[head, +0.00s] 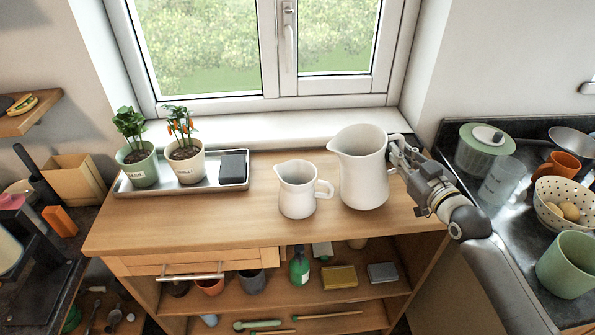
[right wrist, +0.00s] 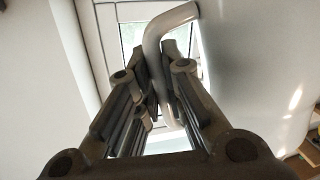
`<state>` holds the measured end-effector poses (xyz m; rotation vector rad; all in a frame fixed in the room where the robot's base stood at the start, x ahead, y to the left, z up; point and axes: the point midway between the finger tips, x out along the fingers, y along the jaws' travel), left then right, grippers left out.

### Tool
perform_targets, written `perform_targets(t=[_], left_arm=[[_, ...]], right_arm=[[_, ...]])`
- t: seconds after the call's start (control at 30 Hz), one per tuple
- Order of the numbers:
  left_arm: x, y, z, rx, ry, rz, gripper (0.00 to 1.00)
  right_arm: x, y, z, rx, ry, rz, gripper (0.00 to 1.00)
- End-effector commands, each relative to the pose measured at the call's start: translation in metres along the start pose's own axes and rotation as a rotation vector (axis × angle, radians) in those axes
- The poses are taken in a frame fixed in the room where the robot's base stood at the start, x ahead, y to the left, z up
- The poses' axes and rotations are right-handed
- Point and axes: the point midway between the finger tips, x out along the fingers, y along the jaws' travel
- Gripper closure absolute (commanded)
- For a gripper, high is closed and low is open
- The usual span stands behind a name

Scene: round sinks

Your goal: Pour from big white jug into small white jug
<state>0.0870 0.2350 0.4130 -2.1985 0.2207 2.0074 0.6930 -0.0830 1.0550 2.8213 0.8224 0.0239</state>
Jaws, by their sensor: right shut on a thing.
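The big white jug (head: 362,170) is upright at the right part of the wooden cabinet top, its spout towards the left. My right gripper (head: 397,158) is shut on its handle from the right. In the right wrist view the handle (right wrist: 160,45) runs between the fingers (right wrist: 158,95), and the jug's wall fills the right side. I cannot tell whether the jug touches the top. The small white jug (head: 297,190) stands upright just left of it, its handle on the right, facing the big jug. The insides of both jugs are hard to see. My left gripper is not in view.
A metal tray (head: 122,188) with two potted plants (head: 187,162) and a dark block (head: 233,166) lies at the left of the wooden top (head: 235,220). The window stands behind. A dark counter at the right holds a green pot (head: 485,146), a colander (head: 560,205) and cups.

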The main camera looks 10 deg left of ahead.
Motion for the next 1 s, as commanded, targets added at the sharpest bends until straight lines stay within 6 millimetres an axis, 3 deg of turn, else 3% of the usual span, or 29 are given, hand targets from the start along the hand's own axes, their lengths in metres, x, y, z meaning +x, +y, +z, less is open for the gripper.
perform_targets(t=[0.03, 0.57, 1.0], left_arm=[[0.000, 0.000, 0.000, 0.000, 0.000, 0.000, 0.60], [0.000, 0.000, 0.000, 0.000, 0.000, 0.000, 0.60], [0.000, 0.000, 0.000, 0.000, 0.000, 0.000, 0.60]], right_arm=[[0.001, -0.001, -0.009, -0.021, 0.008, 0.001, 1.00], [0.004, -0.016, -0.042, -0.284, -0.045, 0.003, 1.00], [0.006, -0.032, -0.081, -0.500, -0.089, 0.003, 1.00]])
